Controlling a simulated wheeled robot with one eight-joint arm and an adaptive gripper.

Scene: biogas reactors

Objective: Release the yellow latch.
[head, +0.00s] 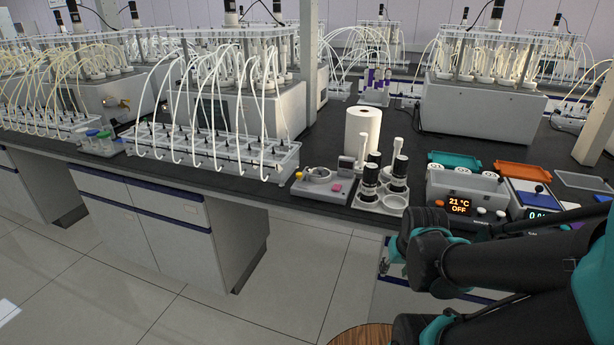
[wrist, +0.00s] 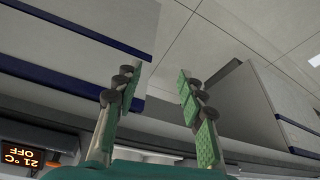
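Right of the device stand a rack with black-capped bottles (head: 370,180), a paper towel roll (head: 362,135) and a heater block reading 21 °C OFF (head: 460,206). A long tube rack (head: 215,152) is on the left.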

